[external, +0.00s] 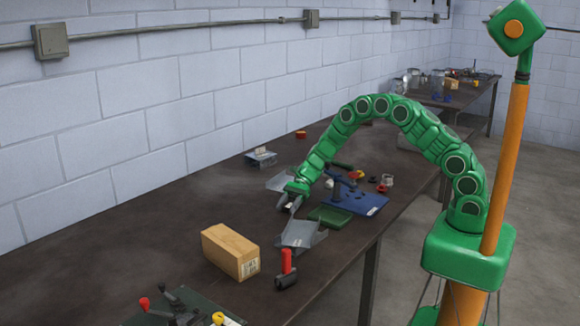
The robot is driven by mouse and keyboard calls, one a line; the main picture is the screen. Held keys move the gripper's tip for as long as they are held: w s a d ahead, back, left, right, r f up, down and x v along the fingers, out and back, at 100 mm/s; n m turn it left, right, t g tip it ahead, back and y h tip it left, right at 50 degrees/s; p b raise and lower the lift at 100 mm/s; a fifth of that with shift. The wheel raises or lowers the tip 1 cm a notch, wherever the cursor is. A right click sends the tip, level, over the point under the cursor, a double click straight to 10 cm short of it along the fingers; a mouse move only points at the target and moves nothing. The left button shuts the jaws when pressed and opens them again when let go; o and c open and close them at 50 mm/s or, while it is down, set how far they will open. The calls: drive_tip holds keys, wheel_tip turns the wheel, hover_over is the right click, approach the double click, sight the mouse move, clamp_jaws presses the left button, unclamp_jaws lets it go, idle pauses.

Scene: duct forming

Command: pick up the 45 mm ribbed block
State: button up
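My green arm arches over the dark workbench (160,235) from the right. My gripper (288,206) points down and left, low over the middle of the bench, beside a grey sheet-metal piece. Its grey fingers show small and partly overlap what lies behind them. A small pale patch shows by the fingers, too small to tell what it is or whether it is held. I cannot pick out the 45 mm ribbed block with certainty; it may be hidden by the gripper or too small to recognise.
A tan block with a label (226,248), a grey angled tray (302,235) and a red-handled tool (287,262) stand nearer. A green tray (331,217), a blue base plate (355,204) and small parts crowd the right. The bench's left side is mostly clear.

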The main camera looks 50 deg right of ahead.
drive_tip(key=c, duration=0.8)
